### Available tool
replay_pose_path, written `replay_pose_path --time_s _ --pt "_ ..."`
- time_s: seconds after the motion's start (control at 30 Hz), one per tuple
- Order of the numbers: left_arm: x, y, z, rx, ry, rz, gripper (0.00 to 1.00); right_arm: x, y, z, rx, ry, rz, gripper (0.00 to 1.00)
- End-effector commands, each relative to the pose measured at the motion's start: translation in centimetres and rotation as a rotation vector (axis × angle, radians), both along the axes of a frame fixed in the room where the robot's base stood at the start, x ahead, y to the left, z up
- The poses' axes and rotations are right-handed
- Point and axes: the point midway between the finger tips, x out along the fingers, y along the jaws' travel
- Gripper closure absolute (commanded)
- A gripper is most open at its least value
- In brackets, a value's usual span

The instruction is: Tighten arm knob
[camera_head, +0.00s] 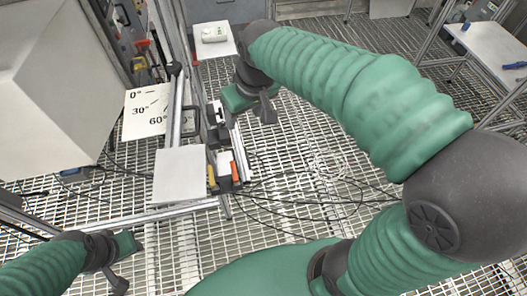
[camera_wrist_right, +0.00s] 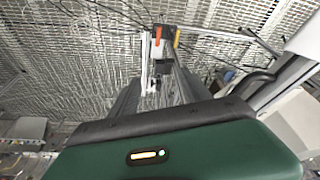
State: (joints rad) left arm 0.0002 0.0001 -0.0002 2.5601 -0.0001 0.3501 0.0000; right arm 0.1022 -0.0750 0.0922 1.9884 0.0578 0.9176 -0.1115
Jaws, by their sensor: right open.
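A metal profile arm (camera_head: 175,108) stands beside a white angle plate (camera_head: 146,112) marked 0°, 30° and 60°. A dark knob-like part (camera_head: 175,68) sits at its upper end, and a black handle (camera_head: 190,120) sits at its side. I cannot tell which is the arm knob. My right gripper (camera_head: 248,102) is open, just right of the profile arm's small fittings. In the right wrist view its dark fingers (camera_wrist_right: 160,95) are spread, with metal and black parts seen between them. My left gripper (camera_head: 112,272) is low at the left, away from the fixture; its jaws are unclear.
A grey square plate (camera_head: 180,175) and a block with orange and yellow parts (camera_head: 225,172) are below the profile arm. Cables (camera_head: 300,195) lie on the grated floor. A large pale box (camera_head: 50,95) stands left. A table (camera_head: 492,50) is at the upper right.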

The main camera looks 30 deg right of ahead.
Motion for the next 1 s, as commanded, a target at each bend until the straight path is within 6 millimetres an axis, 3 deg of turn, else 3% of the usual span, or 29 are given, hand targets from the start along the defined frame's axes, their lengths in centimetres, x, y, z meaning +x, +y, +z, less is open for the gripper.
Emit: replay_pose_path --time_s 0.2,0.4,0.6,1.0 --pt "0.0 0.0 -1.1 0.000 0.000 -0.001 0.64 -1.2 -0.3 -5.3 -0.003 0.021 -0.021 0.44" --pt "0.0 0.0 -1.7 0.000 0.000 -0.001 0.64 -2.4 -0.4 -8.8 -0.008 0.032 -0.034 0.44" --pt "0.0 0.0 -1.8 0.000 0.000 0.000 0.64 -2.9 -0.4 -10.0 -0.009 0.034 -0.040 0.44" --pt "0.0 0.0 -1.8 0.000 0.000 -0.001 0.64 -2.9 -0.5 -10.1 -0.008 0.036 -0.040 0.44"
